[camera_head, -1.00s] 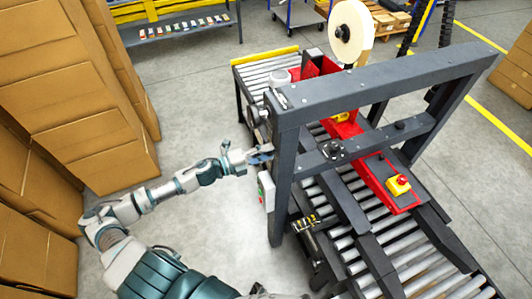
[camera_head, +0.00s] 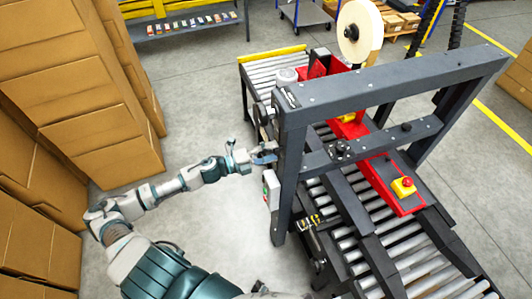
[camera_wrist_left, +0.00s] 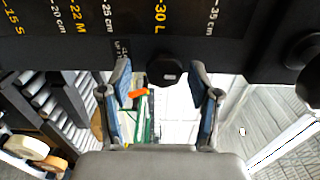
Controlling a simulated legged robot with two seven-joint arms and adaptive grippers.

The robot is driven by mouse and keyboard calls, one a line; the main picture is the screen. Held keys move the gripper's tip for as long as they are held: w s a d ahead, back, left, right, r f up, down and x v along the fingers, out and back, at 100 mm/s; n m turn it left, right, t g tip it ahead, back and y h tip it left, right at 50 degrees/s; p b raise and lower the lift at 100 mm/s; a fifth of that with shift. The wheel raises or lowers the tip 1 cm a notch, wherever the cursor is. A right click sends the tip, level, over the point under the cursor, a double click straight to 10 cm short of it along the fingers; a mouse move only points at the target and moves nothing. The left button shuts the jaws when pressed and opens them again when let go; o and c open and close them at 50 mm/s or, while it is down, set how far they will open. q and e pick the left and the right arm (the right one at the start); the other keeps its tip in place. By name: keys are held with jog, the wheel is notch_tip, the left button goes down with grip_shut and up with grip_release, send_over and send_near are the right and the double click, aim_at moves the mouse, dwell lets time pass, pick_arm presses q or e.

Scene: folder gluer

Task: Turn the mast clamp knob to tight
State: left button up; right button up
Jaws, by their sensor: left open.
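A black faceted knob (camera_wrist_left: 166,70) with a small pale mark shows in the left wrist view. It sits at the lower edge of a dark mast plate (camera_wrist_left: 205,28) printed with a size scale. My left gripper (camera_head: 264,156) is beside the near-left post of the machine frame in the head view. In the left wrist view its two blue-padded fingers (camera_wrist_left: 161,72) are spread, one on each side of the knob, with visible gaps. Whether they reach around it in depth I cannot tell. The knob is hidden in the head view. My right gripper is not in view.
A second black knob (camera_wrist_left: 311,72) is at the right edge of the wrist view. A grey control box (camera_head: 271,190) hangs on the post just below my gripper. The roller conveyor (camera_head: 400,262) runs right of it. Stacked cartons (camera_head: 75,90) stand left, with bare floor between.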

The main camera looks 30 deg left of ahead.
pick_arm(q)
jog(key=v, duration=1.2)
jog(key=shift+f, duration=0.1)
